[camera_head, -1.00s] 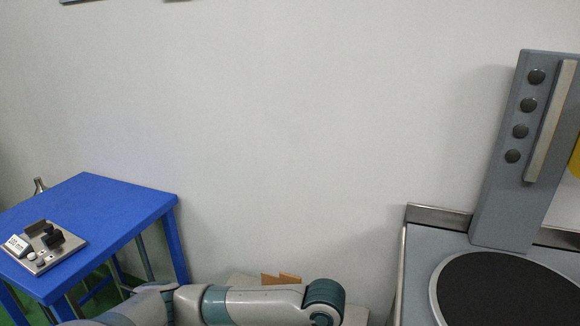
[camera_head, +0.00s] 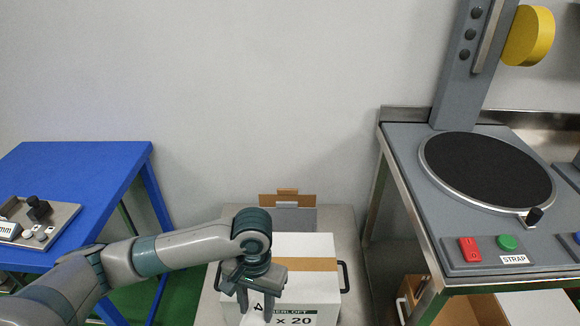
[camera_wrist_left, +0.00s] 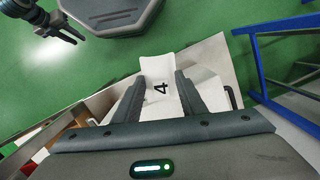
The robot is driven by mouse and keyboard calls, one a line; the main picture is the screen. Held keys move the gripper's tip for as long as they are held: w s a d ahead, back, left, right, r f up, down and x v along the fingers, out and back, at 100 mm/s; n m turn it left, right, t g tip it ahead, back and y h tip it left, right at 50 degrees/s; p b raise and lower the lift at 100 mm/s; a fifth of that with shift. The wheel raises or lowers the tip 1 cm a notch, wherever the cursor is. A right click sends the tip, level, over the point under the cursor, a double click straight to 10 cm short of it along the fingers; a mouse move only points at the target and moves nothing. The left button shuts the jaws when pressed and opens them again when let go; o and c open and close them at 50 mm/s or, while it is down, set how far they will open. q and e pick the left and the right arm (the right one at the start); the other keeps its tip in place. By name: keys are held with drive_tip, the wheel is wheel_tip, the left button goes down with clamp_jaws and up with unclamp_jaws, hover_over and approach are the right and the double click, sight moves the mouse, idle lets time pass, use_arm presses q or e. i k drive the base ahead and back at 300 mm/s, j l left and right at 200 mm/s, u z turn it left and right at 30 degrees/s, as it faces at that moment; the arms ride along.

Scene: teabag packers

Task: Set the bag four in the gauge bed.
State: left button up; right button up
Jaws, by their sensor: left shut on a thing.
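Bag four is a white packet with a black 4 on it. It shows in the left wrist view (camera_wrist_left: 158,68) between the fingers and in the head view (camera_head: 256,314). My left gripper (camera_head: 256,304) is shut on it, pointing down in front of a white carton. A metal plate device (camera_head: 62,216) with a black knob and small display lies on the blue table at left; it looks like the gauge, but its bed is hard to make out. My right gripper (camera_wrist_left: 70,34) shows far off in the left wrist view, its fingers apart and empty.
The white carton (camera_head: 307,248) with a brown tape strip and dark side handles stands below my left gripper. The blue table (camera_head: 95,165) is at left. At right a grey bench (camera_head: 408,150) carries a black turntable (camera_head: 485,170) and red and green buttons.

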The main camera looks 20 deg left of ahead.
sight(23, 210)
drive_tip(key=k+j, duration=0.15)
drive_tip(key=j, duration=0.25)
drive_tip(key=k+j+z, duration=0.1)
drive_tip(key=j, duration=0.3)
drive_tip(key=k+j, duration=0.15)
drive_tip(key=j, duration=0.25)
drive_tip(key=k+j+z, duration=0.1)
drive_tip(key=j, duration=0.3)
drive_tip(key=k+j, duration=0.15)
drive_tip(key=j, duration=0.3)
drive_tip(key=k+j+z, duration=0.1)
drive_tip(key=j, duration=0.35)
drive_tip(key=k+j, duration=0.15)
drive_tip(key=j, duration=0.3)
drive_tip(key=k+j, duration=0.15)
drive_tip(key=j, duration=0.25)
drive_tip(key=k+j+z, duration=0.1)
drive_tip(key=j, duration=0.35)
drive_tip(key=k+j, duration=0.2)
drive_tip(key=j, duration=0.25)
drive_tip(key=k+j+z, duration=0.1)
drive_tip(key=j, duration=0.3)
drive_tip(key=k+j, duration=0.25)
drive_tip(key=j, duration=0.15)
